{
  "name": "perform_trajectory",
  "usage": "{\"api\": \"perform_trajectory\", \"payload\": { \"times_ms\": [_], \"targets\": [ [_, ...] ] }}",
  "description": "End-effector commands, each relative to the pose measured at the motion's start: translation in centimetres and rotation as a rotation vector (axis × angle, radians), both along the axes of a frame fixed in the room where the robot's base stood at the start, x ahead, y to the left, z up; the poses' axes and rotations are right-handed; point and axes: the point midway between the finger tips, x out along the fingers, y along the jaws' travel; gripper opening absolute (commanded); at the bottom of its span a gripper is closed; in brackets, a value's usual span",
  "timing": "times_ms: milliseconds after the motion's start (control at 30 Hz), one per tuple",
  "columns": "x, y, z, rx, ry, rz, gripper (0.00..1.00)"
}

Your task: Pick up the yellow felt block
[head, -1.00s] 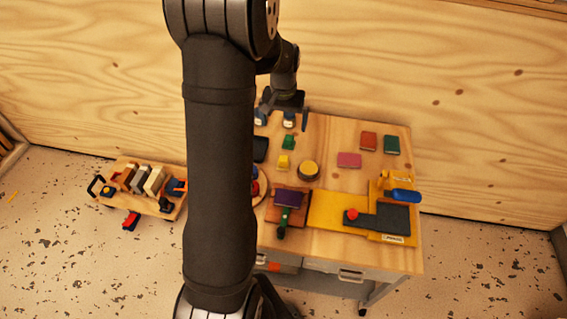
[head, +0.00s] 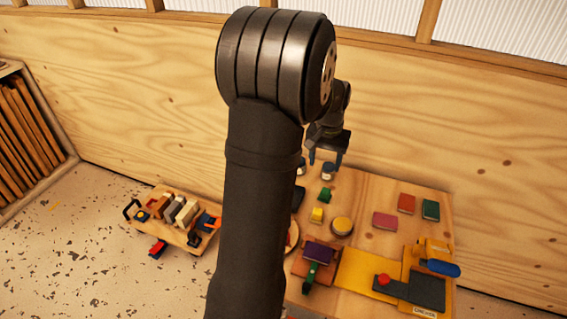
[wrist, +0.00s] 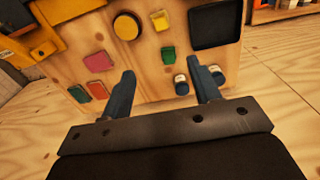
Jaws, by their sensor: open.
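The yellow felt block (head: 317,215) is small and sits on the wooden table, just left of a round yellow-topped item (head: 342,227). My gripper (head: 325,158) is above the far end of the table, well apart from the block. Its two fingers (wrist: 160,68) are spread with nothing between them. The block is unobstructed in both views.
Two small jars (wrist: 181,84) stand near the far table edge below my gripper. A black tray (wrist: 215,25) lies beside the green block. Pink (head: 385,220), red (head: 406,203) and dark green (head: 431,209) blocks lie at right. A purple block (head: 318,252) is nearer.

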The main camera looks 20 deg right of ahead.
Motion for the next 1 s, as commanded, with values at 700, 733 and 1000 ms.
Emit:
{"api": "perform_trajectory", "payload": {
  "times_ms": [700, 733, 1000],
  "targets": [
    [0.0, 0.1, -11.3, 0.004, 0.004, 0.070, 0.56],
    [0.0, 0.1, -12.0, 0.004, 0.004, 0.070, 0.56],
    [0.0, 0.0, -17.2, 0.002, 0.002, 0.070, 0.56]
  ]
}}
